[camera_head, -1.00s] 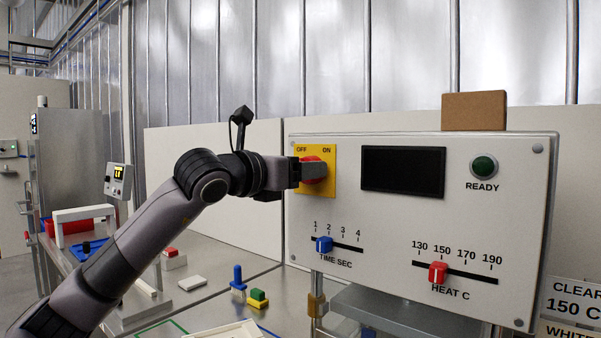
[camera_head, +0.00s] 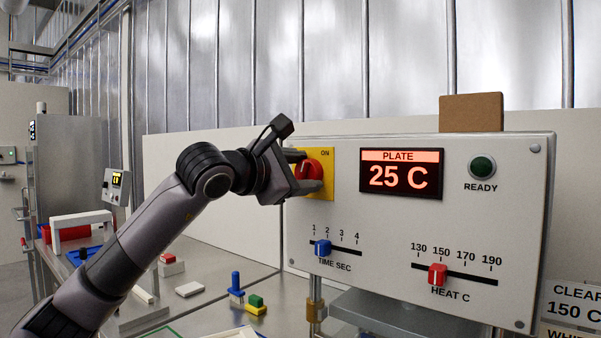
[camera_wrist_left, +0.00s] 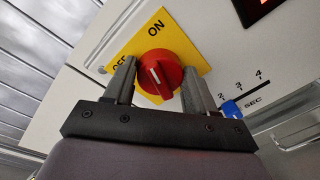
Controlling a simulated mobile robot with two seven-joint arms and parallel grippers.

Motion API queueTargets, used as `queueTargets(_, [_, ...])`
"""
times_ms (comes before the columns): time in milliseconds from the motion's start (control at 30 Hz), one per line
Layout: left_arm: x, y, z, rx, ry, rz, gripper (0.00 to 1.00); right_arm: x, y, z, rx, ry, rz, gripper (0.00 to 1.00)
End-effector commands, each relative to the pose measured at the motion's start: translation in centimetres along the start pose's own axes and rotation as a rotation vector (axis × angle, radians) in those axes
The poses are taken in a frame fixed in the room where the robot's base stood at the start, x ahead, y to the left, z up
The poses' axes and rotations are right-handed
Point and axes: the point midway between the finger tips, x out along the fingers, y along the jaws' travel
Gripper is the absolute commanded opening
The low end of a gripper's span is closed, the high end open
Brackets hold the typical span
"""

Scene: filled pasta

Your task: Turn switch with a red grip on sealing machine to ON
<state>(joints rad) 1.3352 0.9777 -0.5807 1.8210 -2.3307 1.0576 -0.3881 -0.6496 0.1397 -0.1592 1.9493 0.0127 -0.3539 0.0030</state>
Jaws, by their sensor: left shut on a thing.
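The red switch grip (camera_head: 311,168) sits on a yellow plate (camera_head: 326,154) at the upper left of the sealing machine's white front (camera_head: 345,225). My left gripper (camera_head: 303,171) is shut on the grip, tilted, one finger above and one below. In the left wrist view the red grip (camera_wrist_left: 165,72) lies between the two dark fingers, with a short white line on its face. The OFF and ON labels show on the plate (camera_wrist_left: 181,35) there; in the head view OFF is hidden by the gripper. The display (camera_head: 401,174) is lit and reads PLATE 25 C. My right gripper is out of view.
Below are a blue TIME slider (camera_head: 323,248) and a red HEAT slider (camera_head: 437,274). The READY lamp (camera_head: 482,168) is dark green. A brown box (camera_head: 471,113) sits on top. Small blocks and a white piece (camera_head: 190,289) lie on the metal table to the left.

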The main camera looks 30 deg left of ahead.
Motion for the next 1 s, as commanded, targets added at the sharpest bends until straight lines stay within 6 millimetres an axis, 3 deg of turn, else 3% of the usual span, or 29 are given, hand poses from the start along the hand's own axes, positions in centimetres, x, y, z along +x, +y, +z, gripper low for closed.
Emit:
queueTargets(500, [0.0,-0.22,0.1,0.373,0.022,0.004,0.25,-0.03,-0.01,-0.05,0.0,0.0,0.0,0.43])
queueTargets(1000, [0.02,-0.32,0.08,0.463,0.027,0.004,0.25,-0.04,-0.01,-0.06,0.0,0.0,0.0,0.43])
